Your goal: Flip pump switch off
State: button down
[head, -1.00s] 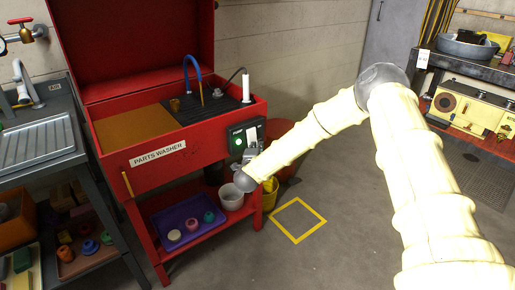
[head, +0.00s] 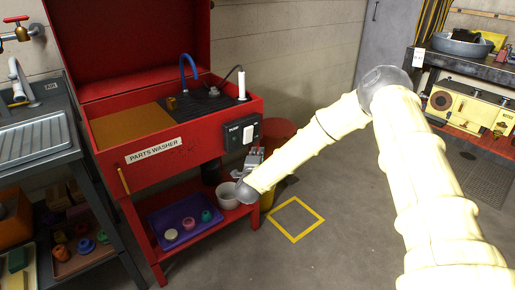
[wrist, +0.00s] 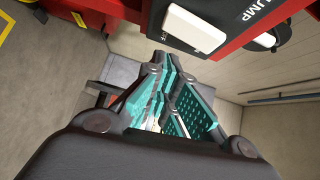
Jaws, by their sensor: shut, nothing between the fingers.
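The pump switch box (head: 242,134) is a black box on the right end of the red parts washer (head: 222,150). Its white rocker switch (head: 248,134) shows in the head view, with a dark indicator to its left. In the wrist view the white rocker (wrist: 194,28) is large at the top, beside the letters UMP. My gripper (head: 252,158) is just below the box in the head view, apart from the rocker. In the wrist view my gripper (wrist: 162,75) has its teal-padded fingers shut and empty, pointing towards the box's underside.
A red bin (head: 281,135) stands close behind my gripper. The floor around the yellow square (head: 321,218) is clear.

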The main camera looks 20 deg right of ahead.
jog(key=f+v, duration=0.1)
jog(key=v, duration=0.7)
jog(key=shift+f, duration=0.3)
jog(key=shift+s+a, duration=0.1)
jog(key=s+a+f+n+g+y, duration=0.35)
jog(key=s+f+n, duration=0.35)
jog(key=s+f, duration=0.5)
jog(key=s+a+f+n+g+y, duration=0.35)
jog(key=s+f+n, duration=0.35)
jog(key=s+f, duration=0.45)
jog(key=s+d+f+n+g, duration=0.2)
jog(key=s+n+g, duration=0.1)
jog(key=s, duration=0.6)
jog(key=s+d+f+n+g, duration=0.2)
jog(key=s+d+g, duration=0.1)
jog(key=s, duration=0.6)
jog(key=s+d+f+n+g, duration=0.2)
jog(key=s+n+g, duration=0.1)
jog(key=s, duration=0.7)
notch_tip(320, 180, up, 15)
jog(key=p, duration=1.4)
jog(key=shift+s+p, duration=0.2)
jog(key=shift+p, duration=0.15)
